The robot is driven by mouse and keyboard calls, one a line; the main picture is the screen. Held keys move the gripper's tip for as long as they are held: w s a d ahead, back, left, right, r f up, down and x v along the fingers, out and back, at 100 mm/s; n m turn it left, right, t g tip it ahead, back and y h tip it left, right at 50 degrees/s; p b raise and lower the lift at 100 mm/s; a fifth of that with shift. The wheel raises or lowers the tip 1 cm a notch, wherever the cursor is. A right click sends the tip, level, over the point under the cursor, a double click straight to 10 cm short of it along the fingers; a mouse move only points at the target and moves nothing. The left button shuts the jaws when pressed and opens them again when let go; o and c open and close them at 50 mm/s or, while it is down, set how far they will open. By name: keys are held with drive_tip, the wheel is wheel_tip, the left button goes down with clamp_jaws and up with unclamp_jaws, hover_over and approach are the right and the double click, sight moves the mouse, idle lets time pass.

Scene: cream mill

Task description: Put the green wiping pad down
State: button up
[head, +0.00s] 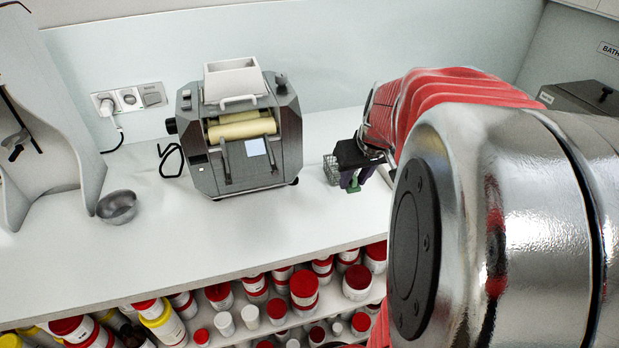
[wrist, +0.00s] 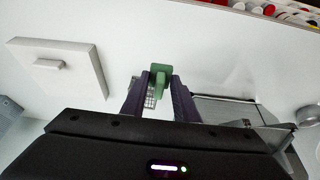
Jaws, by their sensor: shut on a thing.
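The green wiping pad (wrist: 160,70) is held between the two purple fingers of my gripper (wrist: 158,88) in the wrist view. In the head view the pad (head: 354,186) shows as a small green piece at the fingertips of my gripper (head: 358,178). My gripper is over the right part of the white worktop (head: 240,231), to the right of the mill. From these views I cannot tell whether the pad touches the worktop. Part of the pad is hidden by the fingers.
The cream mill (head: 239,130) stands at the back of the worktop. A small wire basket (head: 331,169) is just left of my gripper. A metal bowl (head: 117,207) sits far left. Jars (head: 304,288) fill the shelf below. The worktop's front strip is clear.

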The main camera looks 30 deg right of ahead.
sight(356, 189)
drive_tip(key=shift+s+d, duration=0.1)
drive_tip(key=shift+f, duration=2.45)
drive_tip(key=shift+f, duration=2.3)
drive_tip(key=shift+f, duration=0.15)
drive_tip(key=o, duration=0.9)
drive_tip(key=shift+o, duration=0.2)
drive_tip(key=v, duration=1.3)
drive_tip(key=shift+s+r, duration=0.25)
drive_tip(key=shift+r, duration=0.05)
